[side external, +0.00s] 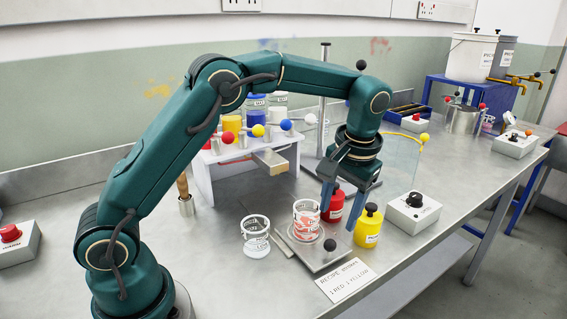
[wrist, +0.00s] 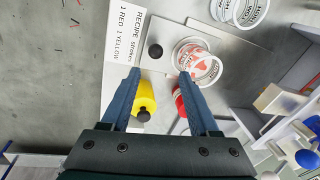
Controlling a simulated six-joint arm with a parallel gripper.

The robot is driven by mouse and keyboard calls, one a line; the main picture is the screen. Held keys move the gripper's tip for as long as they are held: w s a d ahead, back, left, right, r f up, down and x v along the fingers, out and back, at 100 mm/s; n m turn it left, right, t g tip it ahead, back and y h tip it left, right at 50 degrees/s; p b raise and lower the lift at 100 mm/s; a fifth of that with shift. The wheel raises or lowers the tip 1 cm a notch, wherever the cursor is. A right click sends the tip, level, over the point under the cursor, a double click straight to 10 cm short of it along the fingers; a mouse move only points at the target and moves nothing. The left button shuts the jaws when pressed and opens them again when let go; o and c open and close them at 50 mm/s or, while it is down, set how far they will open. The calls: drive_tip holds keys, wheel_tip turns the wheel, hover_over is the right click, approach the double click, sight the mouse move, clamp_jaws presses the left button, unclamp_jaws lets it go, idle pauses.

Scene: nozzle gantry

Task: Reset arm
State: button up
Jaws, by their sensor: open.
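My gripper (side external: 341,208) points down over the metal plate, its two blue fingers apart with nothing held between them. In the wrist view the fingertips (wrist: 158,75) spread above the plate. A clear cup with red contents (side external: 306,220) stands on the plate beside the left finger; it also shows in the wrist view (wrist: 201,66). A red bottle (side external: 333,207) stands behind the fingers, partly hidden. A yellow bottle (side external: 368,228) stands to their right. In the wrist view the left finger partly overlaps the yellow bottle (wrist: 146,95) and the right finger the red one (wrist: 181,103).
Another clear cup (side external: 256,236) stands left of the plate (side external: 327,257). A recipe card (side external: 345,280) reads 1 red, 1 yellow. A control box with a black knob (side external: 413,213) is at right. A white nozzle rack (side external: 205,180) with coloured knobs stands behind.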

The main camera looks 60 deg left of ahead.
drive_tip(key=s+a+r+t, duration=0.1)
drive_tip(key=s+r+t, duration=0.2)
drive_tip(key=s+r, duration=0.7)
drive_tip(key=s+d+f+m+t+h, duration=0.1)
drive_tip(key=s+f, duration=0.3)
drive_tip(key=s, duration=0.5)
drive_tip(key=shift+f+m+t+h, duration=0.35)
drive_tip(key=shift+m+t+h, duration=0.15)
drive_tip(key=shift+m+t, duration=0.2)
